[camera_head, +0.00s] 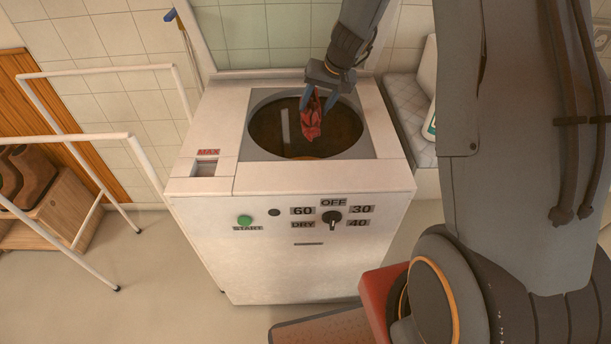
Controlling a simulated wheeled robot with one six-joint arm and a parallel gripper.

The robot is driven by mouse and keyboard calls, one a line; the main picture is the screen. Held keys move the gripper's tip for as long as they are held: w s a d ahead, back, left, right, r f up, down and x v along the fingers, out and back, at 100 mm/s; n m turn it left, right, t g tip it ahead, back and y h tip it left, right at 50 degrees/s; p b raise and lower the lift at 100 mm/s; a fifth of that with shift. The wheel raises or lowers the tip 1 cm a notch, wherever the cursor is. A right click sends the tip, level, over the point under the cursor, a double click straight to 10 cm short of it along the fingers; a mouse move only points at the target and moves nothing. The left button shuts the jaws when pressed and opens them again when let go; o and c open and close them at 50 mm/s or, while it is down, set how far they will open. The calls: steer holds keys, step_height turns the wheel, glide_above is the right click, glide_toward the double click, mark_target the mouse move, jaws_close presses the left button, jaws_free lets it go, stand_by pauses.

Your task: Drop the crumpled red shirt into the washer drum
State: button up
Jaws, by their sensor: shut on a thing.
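The crumpled red shirt (311,119) hangs from my gripper (319,101). My gripper points down with its fingers shut on the shirt. In the picture the shirt lies over the round dark opening of the washer drum (270,130). I cannot tell whether the shirt's lower end is above the rim or inside it. The washer (290,215) is a white top-opening machine with its top open. The drum's inside is dark brown, and the gripper and shirt hide part of it.
The washer's front has a green start button (245,220) and a black dial (331,218). A white rail frame (75,138) stands at left, near a wooden crate (60,225) with brown shoes. A white bottle (430,125) stands on a tiled ledge at right.

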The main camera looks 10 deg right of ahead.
steer(key=shift+f, duration=0.7)
steer(key=o, duration=1.2)
steer(key=shift+o, duration=0.2)
steer(key=shift+b+v, duration=1)
steer(key=shift+v, duration=2.95)
steer(key=shift+s, duration=0.1)
